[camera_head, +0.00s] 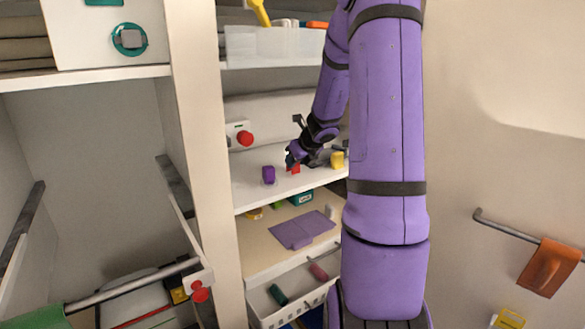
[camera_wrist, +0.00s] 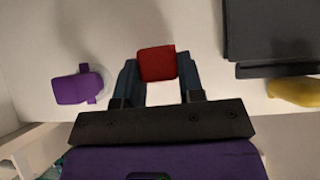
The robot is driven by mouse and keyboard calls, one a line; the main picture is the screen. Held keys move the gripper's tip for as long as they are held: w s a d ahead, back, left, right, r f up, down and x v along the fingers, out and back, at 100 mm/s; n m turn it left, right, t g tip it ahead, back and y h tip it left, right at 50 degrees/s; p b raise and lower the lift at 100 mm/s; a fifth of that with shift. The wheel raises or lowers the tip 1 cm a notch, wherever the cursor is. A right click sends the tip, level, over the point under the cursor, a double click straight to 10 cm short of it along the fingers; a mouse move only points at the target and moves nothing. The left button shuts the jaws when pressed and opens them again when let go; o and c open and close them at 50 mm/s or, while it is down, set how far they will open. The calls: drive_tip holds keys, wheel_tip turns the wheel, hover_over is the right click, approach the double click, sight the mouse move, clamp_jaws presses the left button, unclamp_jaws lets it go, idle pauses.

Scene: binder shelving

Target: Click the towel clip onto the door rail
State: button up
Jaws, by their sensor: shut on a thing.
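My gripper (camera_head: 293,160) is over the white middle shelf, with its fingers on either side of a small red block-like piece (camera_head: 293,169). In the wrist view, the gripper (camera_wrist: 157,78) is shut on this red piece (camera_wrist: 157,62), which sits between the fingertips. I cannot tell whether it still touches the shelf or whether it is the towel clip. A purple piece (camera_head: 268,174) with a pale ring-like part stands left of it. A metal rail (camera_head: 505,226) at the right carries an orange hanging piece (camera_head: 548,267). Another rail (camera_head: 130,284) is at lower left.
A yellow piece (camera_head: 337,159) stands right of my gripper; a dark flat object (camera_wrist: 275,30) is near it in the wrist view. A white upright post (camera_head: 196,130) borders the shelf on the left. A lower shelf holds a purple cloth (camera_head: 302,229); a white basket (camera_head: 262,308) is below.

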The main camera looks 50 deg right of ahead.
drive_tip(key=shift+r, duration=2.05)
drive_tip(key=shift+s+d, duration=0.25)
drive_tip(key=shift+s, duration=0.25)
drive_tip(key=s+d+f+m+g+h, duration=0.2)
drive_tip(key=s+d, duration=0.7)
drive_tip(key=s, duration=1.2)
drive_tip(key=s+d+f+m+g+h, duration=0.2)
drive_tip(key=s+d+f+m, duration=0.4)
drive_tip(key=s, duration=1.5)
drive_tip(key=s+d+f+m+g+h, duration=0.2)
drive_tip(key=s+d+m, duration=0.6)
drive_tip(key=s, duration=1.3)
drive_tip(key=d+f+g, duration=0.2)
drive_tip(key=d, duration=0.2)
drive_tip(key=shift+s+f+m, duration=0.25)
drive_tip(key=shift+m, duration=0.05)
drive_tip(key=shift+a+f, duration=0.1)
drive_tip(key=shift+f, duration=1.4)
